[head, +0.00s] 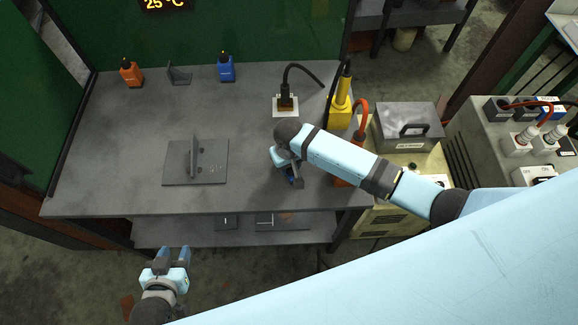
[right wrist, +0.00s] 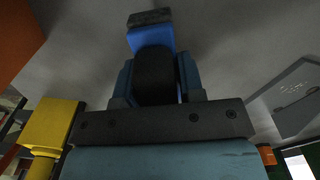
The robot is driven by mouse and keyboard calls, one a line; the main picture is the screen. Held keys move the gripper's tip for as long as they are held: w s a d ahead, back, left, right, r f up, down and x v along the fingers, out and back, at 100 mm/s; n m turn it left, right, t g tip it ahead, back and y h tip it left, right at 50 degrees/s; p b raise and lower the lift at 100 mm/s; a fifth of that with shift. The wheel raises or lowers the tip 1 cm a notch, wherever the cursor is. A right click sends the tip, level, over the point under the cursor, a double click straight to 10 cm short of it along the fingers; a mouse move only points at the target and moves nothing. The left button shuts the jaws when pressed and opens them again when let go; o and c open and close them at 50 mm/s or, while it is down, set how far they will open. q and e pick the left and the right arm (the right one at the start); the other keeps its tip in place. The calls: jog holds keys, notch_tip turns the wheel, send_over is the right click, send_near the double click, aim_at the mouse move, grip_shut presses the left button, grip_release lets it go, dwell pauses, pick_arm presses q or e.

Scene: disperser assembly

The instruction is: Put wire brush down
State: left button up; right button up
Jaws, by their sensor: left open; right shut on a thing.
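My right gripper (head: 291,170) is shut on the wire brush (head: 297,182), above or at the right part of the grey workbench (head: 120,120). In the right wrist view the brush's black part sits between the two fingers (right wrist: 155,85). Its blue part (right wrist: 150,38) and a dark grey end block (right wrist: 149,17) reach beyond them toward the bench surface. I cannot tell whether the brush touches the bench. The arm hides part of the brush in the head view. My left gripper (head: 173,254) is open and empty, in front of the bench's near edge.
A grey plate with an upright piece (head: 208,172) lies left of the brush. A black tool on a stand (head: 286,104) and a yellow holder (head: 340,110) stand behind my right arm. The bench's front middle is clear.

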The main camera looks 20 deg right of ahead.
jog(key=shift+f, duration=0.9)
jog(key=o, duration=0.8)
jog(key=shift+f, duration=0.15)
